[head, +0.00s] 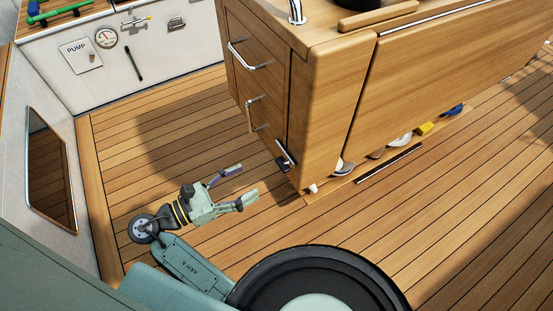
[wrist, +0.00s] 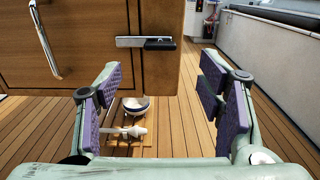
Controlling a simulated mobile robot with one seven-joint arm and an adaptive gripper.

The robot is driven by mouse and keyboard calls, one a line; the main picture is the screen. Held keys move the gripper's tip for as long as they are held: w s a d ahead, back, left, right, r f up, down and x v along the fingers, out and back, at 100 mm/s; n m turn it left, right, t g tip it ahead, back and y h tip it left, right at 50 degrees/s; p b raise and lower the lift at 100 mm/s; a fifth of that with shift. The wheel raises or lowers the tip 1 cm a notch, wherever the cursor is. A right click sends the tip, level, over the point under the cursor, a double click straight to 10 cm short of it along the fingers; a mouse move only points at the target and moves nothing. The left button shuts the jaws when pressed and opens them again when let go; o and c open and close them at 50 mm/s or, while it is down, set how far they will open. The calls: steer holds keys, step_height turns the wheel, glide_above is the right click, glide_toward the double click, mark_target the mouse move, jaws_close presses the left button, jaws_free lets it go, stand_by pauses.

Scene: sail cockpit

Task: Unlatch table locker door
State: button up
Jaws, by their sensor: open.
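The wooden table locker door (head: 262,125) is on the end face of the cockpit table and sits flush and closed. It has an upright chrome handle, also seen in the wrist view (wrist: 45,40). The latch (head: 285,155) is near the door's lower right edge. In the wrist view the latch (wrist: 145,42) is a metal bar with a black end, lying level across the seam between door and frame. My gripper (head: 246,181) is open and empty, pointing at the table's end, short of the latch and apart from it. In the wrist view the latch shows ahead, above the fingertips.
A drawer with a chrome handle (head: 245,57) is above the door. Several small items, including a yellow one (head: 425,128), lie under the table. A white wall with a gauge (head: 106,38) stands at the back left. The plank floor (head: 160,160) around my gripper is clear.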

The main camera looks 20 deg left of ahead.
mark_target(282, 164)
steer(key=p+x, duration=0.1)
steer(key=x, duration=0.9)
steer(key=shift+w+d, duration=0.1)
steer(key=shift+d, duration=0.05)
jaws_close()
stand_by(0.5)
